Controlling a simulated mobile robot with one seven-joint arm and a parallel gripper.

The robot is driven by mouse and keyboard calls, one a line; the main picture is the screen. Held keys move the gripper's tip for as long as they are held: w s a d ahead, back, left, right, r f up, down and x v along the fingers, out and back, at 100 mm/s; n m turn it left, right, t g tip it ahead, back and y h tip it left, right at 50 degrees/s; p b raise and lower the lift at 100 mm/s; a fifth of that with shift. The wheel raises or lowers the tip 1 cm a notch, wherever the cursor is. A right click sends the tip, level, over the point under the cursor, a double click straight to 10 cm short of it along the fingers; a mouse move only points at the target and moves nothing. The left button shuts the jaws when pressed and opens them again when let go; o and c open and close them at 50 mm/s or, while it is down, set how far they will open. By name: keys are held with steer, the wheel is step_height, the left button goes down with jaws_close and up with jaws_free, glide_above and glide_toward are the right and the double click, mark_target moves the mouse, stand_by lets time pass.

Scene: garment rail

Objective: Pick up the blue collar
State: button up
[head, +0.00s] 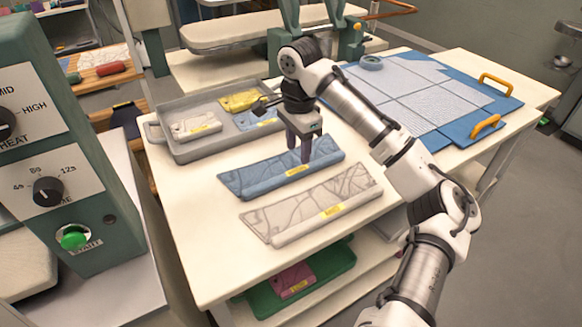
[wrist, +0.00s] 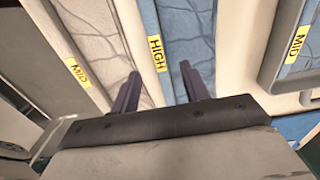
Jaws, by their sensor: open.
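The blue collar (head: 258,180) is a long flat folded piece with a yellow label, lying on the white table between the tray and a grey-white collar (head: 335,193). In the wrist view the blue collar (wrist: 186,38) has a label reading HIGH, and the grey-white collar (wrist: 50,60) has one reading MID. My gripper (head: 299,151) points down over the blue collar, towards its right half, and hides part of it. In the wrist view my gripper (wrist: 160,72) is open, its two fingers apart with the blue collar's labelled edge between them. Nothing is held; I cannot tell whether the fingertips touch cloth.
A grey tray (head: 178,150) behind holds a white, a yellow and a blue piece. A blue board (head: 470,128) with orange handles lies at the right. A press control panel (head: 60,150) stands at the left. A green tray (head: 262,305) sits on the shelf below.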

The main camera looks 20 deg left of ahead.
mark_target(297, 170)
steer(key=shift+s+f+p, duration=0.15)
steer(key=shift+f+p, duration=0.4)
steer(key=shift+f, duration=2.5)
steer(key=c, duration=1)
steer(key=shift+r, duration=0.15)
